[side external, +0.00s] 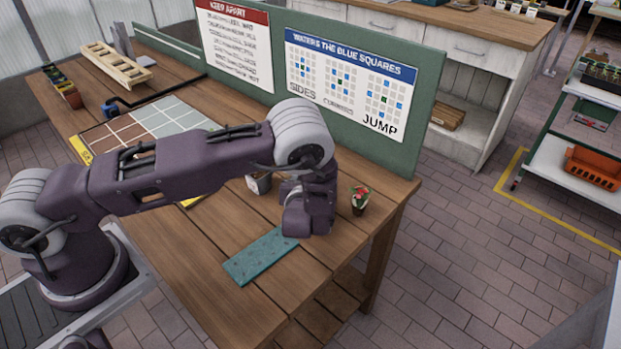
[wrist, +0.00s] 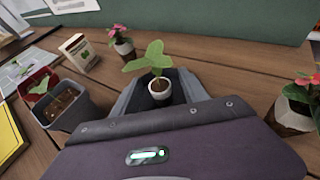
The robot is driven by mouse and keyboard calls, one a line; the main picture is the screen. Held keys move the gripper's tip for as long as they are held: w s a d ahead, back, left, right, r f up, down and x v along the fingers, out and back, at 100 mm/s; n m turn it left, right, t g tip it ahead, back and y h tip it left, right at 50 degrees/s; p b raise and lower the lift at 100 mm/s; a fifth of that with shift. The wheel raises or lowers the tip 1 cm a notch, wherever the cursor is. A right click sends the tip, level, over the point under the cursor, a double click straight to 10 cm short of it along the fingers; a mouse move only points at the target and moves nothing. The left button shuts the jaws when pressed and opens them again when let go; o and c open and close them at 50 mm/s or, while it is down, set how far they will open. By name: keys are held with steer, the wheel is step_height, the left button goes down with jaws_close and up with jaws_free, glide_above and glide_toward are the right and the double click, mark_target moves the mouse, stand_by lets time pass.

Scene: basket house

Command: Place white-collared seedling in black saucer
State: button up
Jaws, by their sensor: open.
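A seedling with broad green leaves in a small pot with a white rim (wrist: 160,86) stands upright in the middle of the wrist view. My gripper (wrist: 161,94) is open, with its dark fingers on either side of this pot; I cannot tell whether they touch it. In the side external view my gripper (side external: 308,218) points down at the right part of the table, and the seedling is hidden behind my arm. I cannot make out a black saucer in either view.
In the wrist view, a red pot (wrist: 36,84), a grey pot of soil (wrist: 66,103) and a seed packet (wrist: 79,52) stand left. Pink-flowered plants stand behind (wrist: 122,44) and right (wrist: 298,112). A teal mat (side external: 262,257) lies in front; a green board (side external: 420,130) edges the back.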

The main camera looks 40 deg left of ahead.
stand_by(0.3)
step_height(320, 180, up, 7)
steer(key=shift+r, duration=0.1)
steer(key=s+a+r+n+g+y, duration=0.1)
steer(key=s+a+r+n+g, duration=0.25)
steer(key=s+r+n, duration=0.4)
steer(key=s+a+r+n+g+y, duration=0.1)
steer(key=s+a+r+n+g, duration=0.2)
steer(key=s+a+r+n, duration=0.35)
steer(key=s+d+r+n+h, duration=0.5)
steer(key=s+d+n, duration=0.2)
steer(key=s, duration=0.3)
steer(key=s+d+r+n+t+h, duration=0.1)
steer(key=s+d+r+n+h, duration=0.4)
steer(key=s, duration=0.6)
steer(key=d+n, duration=0.2)
steer(key=shift+d+r+n, duration=0.3)
steer(key=shift+d+n, duration=0.05)
steer(key=shift+n, duration=0.05)
